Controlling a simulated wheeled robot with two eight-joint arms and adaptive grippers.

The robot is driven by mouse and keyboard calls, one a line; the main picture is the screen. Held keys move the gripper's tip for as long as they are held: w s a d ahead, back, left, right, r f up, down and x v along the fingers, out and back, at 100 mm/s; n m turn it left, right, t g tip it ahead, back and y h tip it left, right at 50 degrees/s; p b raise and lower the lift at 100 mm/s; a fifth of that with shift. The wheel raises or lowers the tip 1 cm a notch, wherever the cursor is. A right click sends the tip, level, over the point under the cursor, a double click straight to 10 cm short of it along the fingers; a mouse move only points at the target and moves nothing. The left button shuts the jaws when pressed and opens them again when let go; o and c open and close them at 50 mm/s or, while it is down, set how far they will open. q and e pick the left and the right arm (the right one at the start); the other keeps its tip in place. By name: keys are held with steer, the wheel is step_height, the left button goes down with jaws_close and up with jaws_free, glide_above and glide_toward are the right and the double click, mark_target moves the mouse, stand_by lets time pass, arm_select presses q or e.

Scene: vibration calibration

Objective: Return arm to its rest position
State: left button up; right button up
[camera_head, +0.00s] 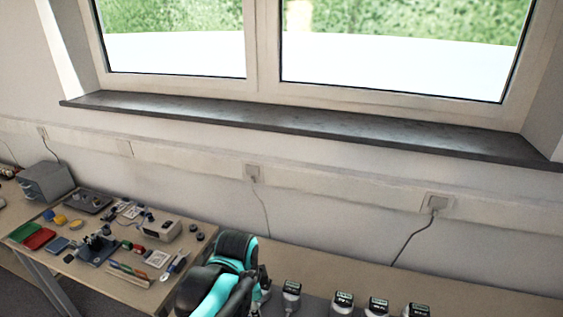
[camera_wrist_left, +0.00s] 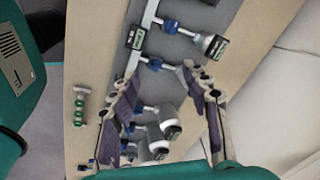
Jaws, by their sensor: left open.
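My left arm (camera_head: 222,275), teal and black, comes in at the bottom of the head view. My left gripper (camera_head: 262,284) is at its far right side, partly hidden behind the arm and close to a sensor with a display. In the left wrist view the left gripper (camera_wrist_left: 162,72) is open, its two purple-padded fingers spread apart. Nothing is held between them. Sensors with blue fittings and dark displays, one of them a sensor (camera_wrist_left: 213,45) ahead of the fingertips, sit on a pipe beyond and between the fingers. My right gripper is in neither view.
Several sensors, including one sensor (camera_head: 291,289), stand in a row right of my arm. A workbench (camera_head: 207,228) on the left carries trays, tools and a box-like device (camera_head: 163,227). Green-banded fittings (camera_wrist_left: 79,106) lie left of the fingers. A wall and windowsill (camera_head: 300,123) stand behind.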

arm_select(q)
steer(key=s+a+n+t, duration=0.4)
steer(key=s+a+n, duration=0.5)
steer(key=n, duration=0.5)
steer(key=shift+s+a+r+n+t+y, duration=0.15)
steer(key=shift+a+r+n+t+y, duration=0.25)
steer(key=shift+a, duration=0.5)
stand_by(1.5)
